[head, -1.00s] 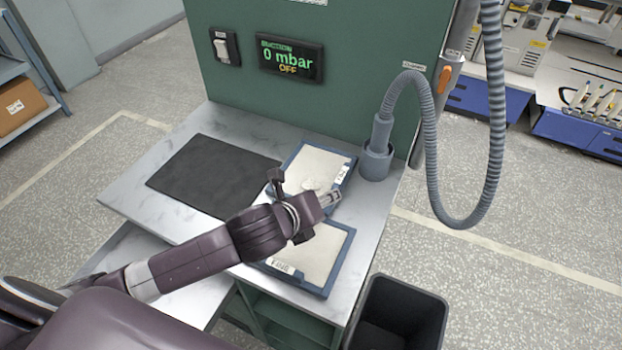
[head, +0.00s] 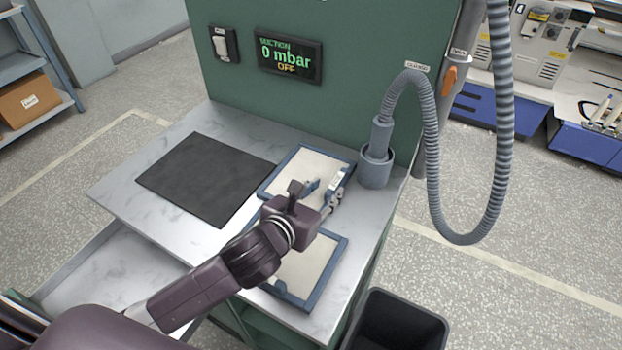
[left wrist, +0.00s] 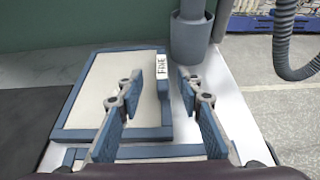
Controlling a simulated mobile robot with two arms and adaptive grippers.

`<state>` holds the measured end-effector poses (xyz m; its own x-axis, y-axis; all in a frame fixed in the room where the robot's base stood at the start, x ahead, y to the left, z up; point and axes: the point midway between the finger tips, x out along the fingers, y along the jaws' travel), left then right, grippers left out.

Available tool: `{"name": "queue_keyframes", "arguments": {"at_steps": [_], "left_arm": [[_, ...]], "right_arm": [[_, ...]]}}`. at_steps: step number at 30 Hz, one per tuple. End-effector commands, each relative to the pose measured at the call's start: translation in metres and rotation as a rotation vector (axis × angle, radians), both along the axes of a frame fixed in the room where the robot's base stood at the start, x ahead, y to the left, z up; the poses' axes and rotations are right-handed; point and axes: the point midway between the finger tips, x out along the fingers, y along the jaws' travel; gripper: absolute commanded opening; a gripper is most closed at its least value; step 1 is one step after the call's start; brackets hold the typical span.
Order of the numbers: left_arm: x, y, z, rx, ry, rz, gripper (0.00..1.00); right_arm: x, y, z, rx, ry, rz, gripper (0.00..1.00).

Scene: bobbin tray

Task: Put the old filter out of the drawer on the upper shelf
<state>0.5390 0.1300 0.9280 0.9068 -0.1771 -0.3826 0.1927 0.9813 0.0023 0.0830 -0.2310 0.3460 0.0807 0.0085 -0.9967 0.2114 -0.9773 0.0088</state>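Two flat filters with blue frames and pale faces lie on the grey worktop (head: 120,195). The far filter (head: 305,165) has a white tab reading FINE, which shows in the left wrist view (left wrist: 162,68). The near filter (head: 300,270) is partly hidden by my arm. I cannot tell which one is old. My left gripper (head: 325,190) is open over the far filter's right edge. In the left wrist view its fingers (left wrist: 160,82) stand either side of the tab edge, with no clear contact. An open drawer (head: 110,285) at lower left looks empty where visible. My right gripper is out of view.
A dark mat (head: 205,180) lies left of the filters. A grey hose (head: 500,130) loops from a holder (head: 375,168) at the back right corner. A black bin (head: 400,320) stands at front right. The green panel (head: 350,85) behind reads suction 0 mbar, OFF.

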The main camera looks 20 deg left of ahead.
Motion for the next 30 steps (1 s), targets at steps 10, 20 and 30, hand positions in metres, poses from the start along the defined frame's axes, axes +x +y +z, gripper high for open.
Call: {"name": "queue_keyframes", "arguments": {"at_steps": [10,20,30], "left_arm": [[0.036,-0.01,-0.017,-0.003,0.003,0.002,0.33],[0.048,-0.012,-0.023,-0.001,0.001,0.0,0.33],[0.047,-0.013,-0.023,-0.001,0.001,0.0,0.03]], "right_arm": [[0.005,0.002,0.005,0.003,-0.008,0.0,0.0],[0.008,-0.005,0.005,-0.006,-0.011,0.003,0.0],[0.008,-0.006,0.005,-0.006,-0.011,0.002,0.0]]}}
